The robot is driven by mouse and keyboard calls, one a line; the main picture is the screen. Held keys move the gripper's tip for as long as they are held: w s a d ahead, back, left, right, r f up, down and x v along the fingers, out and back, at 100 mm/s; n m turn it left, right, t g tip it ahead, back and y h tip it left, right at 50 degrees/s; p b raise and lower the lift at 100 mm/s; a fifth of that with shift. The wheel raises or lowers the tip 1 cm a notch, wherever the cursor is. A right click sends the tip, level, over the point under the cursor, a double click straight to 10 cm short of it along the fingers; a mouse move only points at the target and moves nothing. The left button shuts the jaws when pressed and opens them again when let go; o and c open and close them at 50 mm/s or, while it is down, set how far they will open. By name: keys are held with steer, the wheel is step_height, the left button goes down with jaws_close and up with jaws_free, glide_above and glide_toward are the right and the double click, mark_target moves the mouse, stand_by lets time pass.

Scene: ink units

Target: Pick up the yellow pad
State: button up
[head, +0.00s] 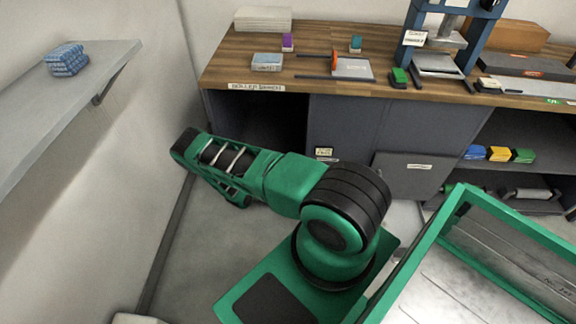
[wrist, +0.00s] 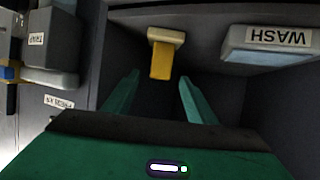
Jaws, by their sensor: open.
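In the wrist view a yellow block with a cream cap, taken as the yellow pad (wrist: 161,62), stands out from a dark surface. My gripper (wrist: 159,80) is open, its two green fingers spread on either side of the line to the pad. The pad shows between and beyond the fingertips; I cannot tell how far. Nothing is held. In the head view I cannot make out this pad or my fingertips; my green arm reaches left in front of the bench.
A pale tray marked WASH (wrist: 268,42) is right of the pad. A grey box marked TRAP (wrist: 52,55) is at the left. In the head view a wooden bench (head: 330,92) runs along the back, and a yellow block (head: 499,154) sits between blue and green ones on a shelf.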

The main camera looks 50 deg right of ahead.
steer(key=shift+s+d+f, duration=0.1)
steer(key=shift+d+f, duration=0.1)
steer(key=shift+f, duration=0.1)
steer(key=x, duration=0.5)
steer(key=shift+f, duration=0.1)
steer(key=shift+w+x, duration=0.1)
steer(key=shift+x, duration=1.3)
steer(key=shift+w+x, duration=0.15)
steer(key=shift+x, duration=1.2)
steer(key=shift+a, duration=0.1)
steer(key=c, duration=1.3)
step_height(320, 180, up, 4)
steer(key=shift+r, duration=0.2)
steer(key=a+r, duration=0.2)
steer(key=a, duration=0.2)
steer(key=a+r, duration=0.2)
steer(key=a, duration=0.1)
steer(key=a+r, duration=0.2)
steer(key=a, duration=0.2)
steer(key=shift+a+r, duration=0.25)
steer(key=shift+a, duration=0.1)
